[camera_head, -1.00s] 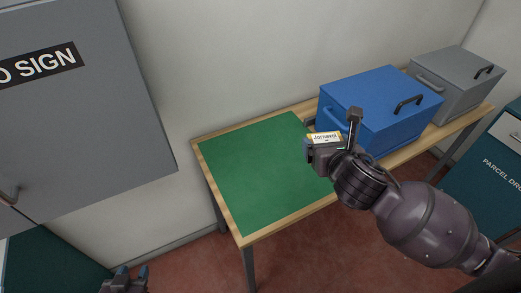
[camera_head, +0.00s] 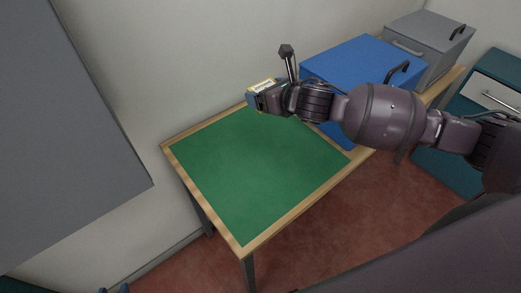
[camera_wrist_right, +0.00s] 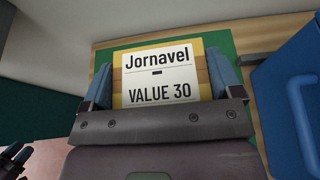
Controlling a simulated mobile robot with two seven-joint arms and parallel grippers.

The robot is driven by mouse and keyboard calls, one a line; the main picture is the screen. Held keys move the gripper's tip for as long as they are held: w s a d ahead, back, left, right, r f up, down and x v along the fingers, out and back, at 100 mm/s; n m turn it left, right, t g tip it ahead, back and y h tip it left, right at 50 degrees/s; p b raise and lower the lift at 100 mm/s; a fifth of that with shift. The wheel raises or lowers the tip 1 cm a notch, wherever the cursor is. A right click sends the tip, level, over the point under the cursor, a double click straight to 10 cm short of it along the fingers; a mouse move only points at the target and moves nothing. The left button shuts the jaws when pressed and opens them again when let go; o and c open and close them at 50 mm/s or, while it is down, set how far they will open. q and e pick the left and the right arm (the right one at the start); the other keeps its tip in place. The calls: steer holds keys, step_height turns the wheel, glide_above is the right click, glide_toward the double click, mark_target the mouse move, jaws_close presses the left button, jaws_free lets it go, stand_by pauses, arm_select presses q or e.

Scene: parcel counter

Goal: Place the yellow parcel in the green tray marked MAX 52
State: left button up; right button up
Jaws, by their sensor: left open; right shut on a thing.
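The yellow parcel (camera_head: 263,85) is held in my right gripper (camera_head: 257,93) above the far edge of the green mat. In the right wrist view the parcel (camera_wrist_right: 158,76) shows a white label reading "Jornavel - VALUE 30". The blue fingers of the right gripper (camera_wrist_right: 162,88) are shut on its two sides. Only the blue fingertips of my left gripper (camera_head: 115,290) show at the bottom edge of the head view, away from the table. No green tray marked MAX 52 can be made out in these frames.
A flat green mat (camera_head: 250,170) lies bare on the wooden table (camera_head: 300,208). A blue lidded box (camera_head: 350,60) and a grey box (camera_head: 430,35) stand right of it. A grey cabinet (camera_head: 60,130) hangs at left. A teal unit (camera_head: 470,140) stands at right.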

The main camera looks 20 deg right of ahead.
steer(key=b, duration=0.2)
glide_above(265, 149)
step_height(265, 149, down, 14)
steer(key=shift+r, duration=0.1)
steer(key=shift+f+b, duration=0.3)
steer(key=shift+f, duration=0.35)
step_height(265, 149, down, 4)
steer(key=shift+b, duration=0.5)
arm_select(q)
step_height(265, 149, down, 4)
steer(key=shift+d+r, duration=0.1)
steer(key=shift+r, duration=0.05)
arm_select(e)
steer(key=shift+r, duration=0.1)
